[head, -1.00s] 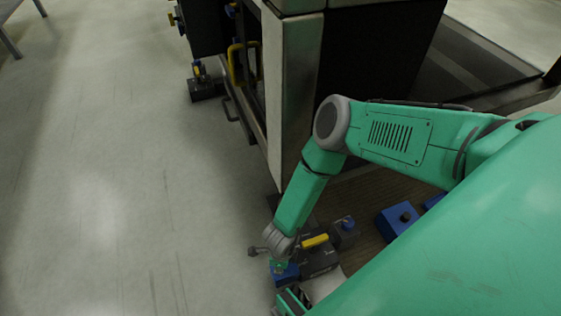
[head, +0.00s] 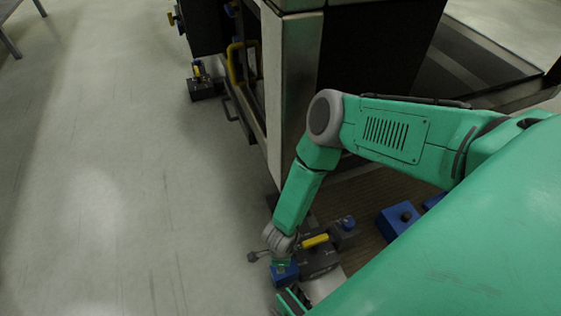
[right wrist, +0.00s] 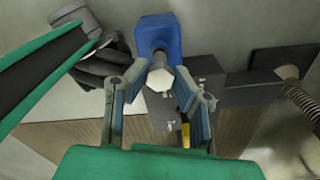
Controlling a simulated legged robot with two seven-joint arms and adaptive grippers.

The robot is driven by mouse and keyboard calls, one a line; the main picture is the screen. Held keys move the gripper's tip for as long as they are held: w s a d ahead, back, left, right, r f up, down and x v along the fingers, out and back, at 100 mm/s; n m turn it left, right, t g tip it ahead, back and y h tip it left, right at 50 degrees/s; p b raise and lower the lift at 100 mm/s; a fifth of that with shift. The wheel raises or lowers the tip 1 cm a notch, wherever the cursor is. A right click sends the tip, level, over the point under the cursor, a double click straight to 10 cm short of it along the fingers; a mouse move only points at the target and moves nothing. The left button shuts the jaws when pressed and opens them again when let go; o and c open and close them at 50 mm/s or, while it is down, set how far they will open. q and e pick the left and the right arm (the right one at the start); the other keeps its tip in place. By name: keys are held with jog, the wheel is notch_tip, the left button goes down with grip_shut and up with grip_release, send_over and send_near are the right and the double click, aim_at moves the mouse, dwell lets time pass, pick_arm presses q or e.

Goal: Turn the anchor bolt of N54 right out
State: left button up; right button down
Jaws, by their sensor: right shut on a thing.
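My right gripper (right wrist: 160,86) is shut on a pale hexagonal bolt head (right wrist: 158,78), with one finger on each side of it. The bolt sits at the near end of a blue block (right wrist: 158,36). In the head view, my right gripper (head: 281,258) is down at the blue block (head: 285,274), beside a dark unit (head: 316,262) with a yellow handle (head: 315,241). The bolt's shank is hidden, and I cannot read a label N54.
A tall machine cabinet (head: 294,80) stands just behind my right arm. Another blue block (head: 398,218) lies to the right on brown flooring. A small dark unit (head: 202,88) stands farther back. The grey floor (head: 100,190) at left is clear.

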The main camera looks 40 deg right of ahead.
jog(key=shift+r+p, duration=2.8)
jog(key=shift+r, duration=0.6)
jog(key=shift+s+f, duration=0.1)
jog(key=shift+s, duration=0.05)
